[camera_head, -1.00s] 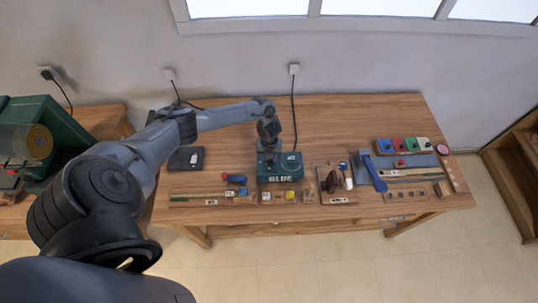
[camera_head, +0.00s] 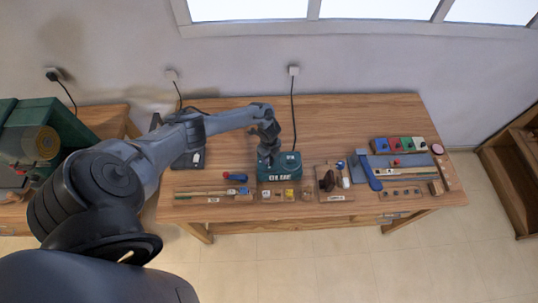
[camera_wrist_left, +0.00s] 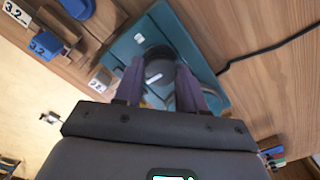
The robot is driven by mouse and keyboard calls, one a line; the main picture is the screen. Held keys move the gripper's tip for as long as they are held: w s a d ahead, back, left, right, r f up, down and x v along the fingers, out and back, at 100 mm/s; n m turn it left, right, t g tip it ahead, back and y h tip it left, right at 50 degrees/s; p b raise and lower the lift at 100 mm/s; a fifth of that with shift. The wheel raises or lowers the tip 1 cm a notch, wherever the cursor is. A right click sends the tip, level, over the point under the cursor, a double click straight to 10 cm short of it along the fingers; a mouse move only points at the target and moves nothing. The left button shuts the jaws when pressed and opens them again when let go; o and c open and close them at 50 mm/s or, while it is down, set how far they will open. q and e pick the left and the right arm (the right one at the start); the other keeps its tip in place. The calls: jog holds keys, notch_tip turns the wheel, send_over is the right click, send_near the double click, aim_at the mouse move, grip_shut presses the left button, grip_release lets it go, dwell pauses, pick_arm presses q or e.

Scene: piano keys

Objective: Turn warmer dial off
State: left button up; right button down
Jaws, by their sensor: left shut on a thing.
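The teal glue warmer (camera_head: 284,172) stands near the middle of the workbench, with white lettering on its front. My left gripper (camera_head: 265,161) reaches down onto its left part. In the left wrist view the warmer (camera_wrist_left: 205,52) lies beneath the fingers. Its dark round dial (camera_wrist_left: 158,72), with a pale pointer mark, sits between the two fingers. The gripper (camera_wrist_left: 160,62) is shut on the dial. In the head view the gripper hides the dial. My right gripper is in neither view.
The warmer's black cord (camera_head: 293,115) runs up to a wall outlet. Several small labelled blocks (camera_head: 289,194) and a blue-and-red tool (camera_head: 236,177) lie by the front edge. A blue tool (camera_head: 371,176) lies to the right. The bench's back is mostly clear.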

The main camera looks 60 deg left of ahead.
pick_arm(q)
jog(key=shift+n, duration=0.5)
jog(key=o, duration=1.1)
jog(key=shift+c, duration=0.2)
jog(key=shift+r, duration=0.15)
notch_tip(320, 180, up, 11)
jog(key=p, duration=0.1)
jog(key=shift+f, duration=0.2)
